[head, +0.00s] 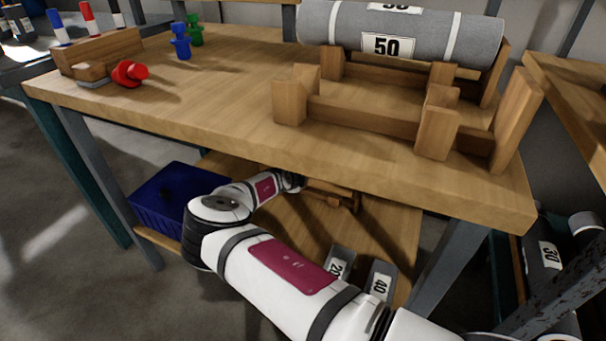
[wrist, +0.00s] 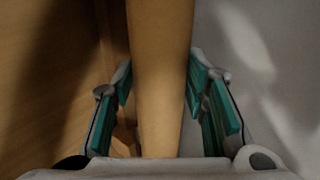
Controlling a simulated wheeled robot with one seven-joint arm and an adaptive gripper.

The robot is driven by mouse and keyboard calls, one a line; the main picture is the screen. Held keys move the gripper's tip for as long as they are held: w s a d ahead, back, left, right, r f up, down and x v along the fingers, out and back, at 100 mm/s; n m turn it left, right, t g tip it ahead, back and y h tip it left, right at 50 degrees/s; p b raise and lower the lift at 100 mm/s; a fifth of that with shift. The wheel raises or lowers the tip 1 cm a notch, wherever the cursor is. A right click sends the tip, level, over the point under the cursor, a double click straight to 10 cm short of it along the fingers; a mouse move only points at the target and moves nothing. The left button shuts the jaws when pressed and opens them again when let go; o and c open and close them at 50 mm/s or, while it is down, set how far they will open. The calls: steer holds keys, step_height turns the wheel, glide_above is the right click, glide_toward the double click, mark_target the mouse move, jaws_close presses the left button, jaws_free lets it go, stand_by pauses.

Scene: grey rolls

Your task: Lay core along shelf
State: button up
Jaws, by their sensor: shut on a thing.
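The core (wrist: 160,80), a plain brown tube, runs lengthwise up the middle of the wrist view. My gripper (wrist: 163,100) has its green-padded fingers on both sides of the core and is shut on it. In the head view my arm reaches under the table top, and the table's front edge hides the gripper and most or all of the core. The lower wooden shelf (head: 385,225) shows below the table top. Whether the core touches the shelf cannot be told.
Small wooden pieces (head: 335,192) show under the table edge, beside my wrist. A blue crate (head: 165,205) stands left.

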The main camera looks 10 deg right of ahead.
steer(key=shift+f, duration=0.25)
steer(key=o, duration=1.3)
steer(key=shift+a, duration=0.1)
steer(key=v, duration=1.2)
